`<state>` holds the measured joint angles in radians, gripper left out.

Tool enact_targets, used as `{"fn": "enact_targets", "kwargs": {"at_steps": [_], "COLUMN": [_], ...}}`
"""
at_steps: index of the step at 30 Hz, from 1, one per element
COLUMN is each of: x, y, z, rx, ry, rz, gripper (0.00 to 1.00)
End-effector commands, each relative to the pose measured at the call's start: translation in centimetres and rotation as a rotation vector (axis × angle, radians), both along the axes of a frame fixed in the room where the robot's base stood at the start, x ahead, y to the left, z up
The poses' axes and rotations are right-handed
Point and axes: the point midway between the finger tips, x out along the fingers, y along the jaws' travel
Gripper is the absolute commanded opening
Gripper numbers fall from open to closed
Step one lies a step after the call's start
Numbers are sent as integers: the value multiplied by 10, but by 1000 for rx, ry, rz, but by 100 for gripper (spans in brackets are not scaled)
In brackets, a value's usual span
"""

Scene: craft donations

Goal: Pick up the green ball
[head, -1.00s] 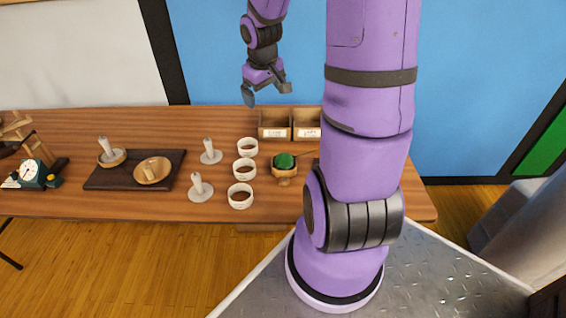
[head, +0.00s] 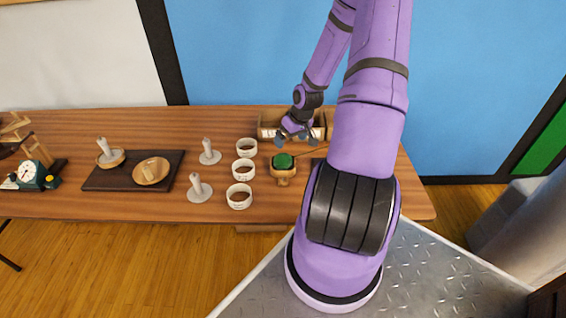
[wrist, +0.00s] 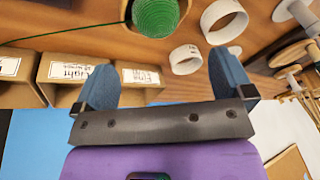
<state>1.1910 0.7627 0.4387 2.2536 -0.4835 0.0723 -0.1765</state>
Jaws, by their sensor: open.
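The green ball (head: 283,161) sits in a small wooden holder (head: 283,176) on the table, right of the white rings. In the wrist view the ball (wrist: 156,14) looks like wound yarn, is cut by the top edge, and a green strand runs from it to the left. My gripper (head: 295,141) is above the table just behind the ball, in front of the cardboard boxes. In the wrist view its two blue fingers (wrist: 165,82) are spread apart with nothing between them, and the ball lies beyond their tips.
Labelled cardboard boxes (wrist: 74,72) stand at the back of the table (head: 225,120), close to my gripper. Several white rings (head: 243,167) are left of the ball. White spindles (head: 208,152), a dark tray (head: 110,180) and a dial scale (head: 31,174) are farther left.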

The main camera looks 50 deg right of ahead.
Motion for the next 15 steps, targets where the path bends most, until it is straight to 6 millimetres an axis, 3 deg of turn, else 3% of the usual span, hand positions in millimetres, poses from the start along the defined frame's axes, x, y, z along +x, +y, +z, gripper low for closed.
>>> {"fn": "enact_targets", "kwargs": {"at_steps": [6, 15], "x": [9, 15], "y": [3, 3], "z": [-31, -51], "rx": [1, -1], "ry": [1, 1], "rz": [3, 3], "gripper": [99, 99]}}
